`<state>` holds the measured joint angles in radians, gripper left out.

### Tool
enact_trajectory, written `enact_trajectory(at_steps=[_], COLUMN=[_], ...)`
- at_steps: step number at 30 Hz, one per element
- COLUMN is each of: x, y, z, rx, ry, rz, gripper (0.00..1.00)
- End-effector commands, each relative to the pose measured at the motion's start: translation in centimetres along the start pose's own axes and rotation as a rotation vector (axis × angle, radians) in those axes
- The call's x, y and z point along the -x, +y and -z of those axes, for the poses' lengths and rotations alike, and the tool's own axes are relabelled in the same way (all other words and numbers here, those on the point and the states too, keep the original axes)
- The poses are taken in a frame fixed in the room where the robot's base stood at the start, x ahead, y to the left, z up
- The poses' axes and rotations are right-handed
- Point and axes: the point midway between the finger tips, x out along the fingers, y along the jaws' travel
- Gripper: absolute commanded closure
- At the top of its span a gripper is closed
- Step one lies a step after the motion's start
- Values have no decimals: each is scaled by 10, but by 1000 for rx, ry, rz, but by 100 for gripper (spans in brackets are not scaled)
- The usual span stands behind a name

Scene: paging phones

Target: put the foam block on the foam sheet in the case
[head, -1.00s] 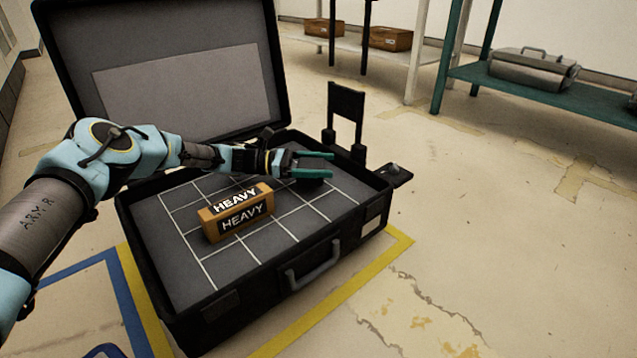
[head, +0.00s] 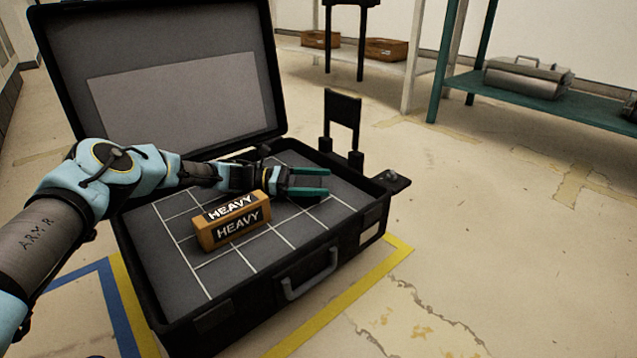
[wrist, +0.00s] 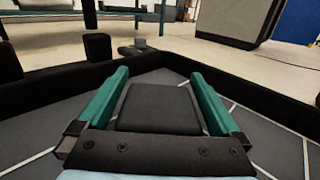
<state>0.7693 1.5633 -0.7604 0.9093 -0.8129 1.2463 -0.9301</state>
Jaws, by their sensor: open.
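The open black case (head: 372,232) stands on the floor with its lid up. The foam sheet, dark grey with a white grid (head: 232,282), lines the case's bottom. A dark foam block (wrist: 160,108) lies on the sheet near the far right corner. My gripper (head: 328,182) is low inside the case, its two green fingers spread. In the wrist view, my gripper (wrist: 160,85) has one finger on each side of the block, with narrow gaps showing. In the head view the block is mostly hidden by the fingers.
An orange block marked HEAVY (head: 233,222) lies on the sheet left of my gripper, below my forearm. The case walls rise close by at the far right corner. A black post-like stand (head: 343,112) is behind the case. Open floor lies to the right.

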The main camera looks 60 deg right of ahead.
Motion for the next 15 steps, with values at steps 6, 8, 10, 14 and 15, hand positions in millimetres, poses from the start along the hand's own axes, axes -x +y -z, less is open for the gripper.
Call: enact_trajectory(at_steps=[6, 8, 10, 14, 15], x=[34, 44, 54, 68, 71], y=[1, 1, 0, 0, 0], z=[-3, -3, -2, 0, 0], rx=[1, 1, 1, 2, 2], ry=[0, 1, 1, 1, 1], rz=[-4, -5, -3, -2, -2], gripper=[0, 0, 0, 0, 0])
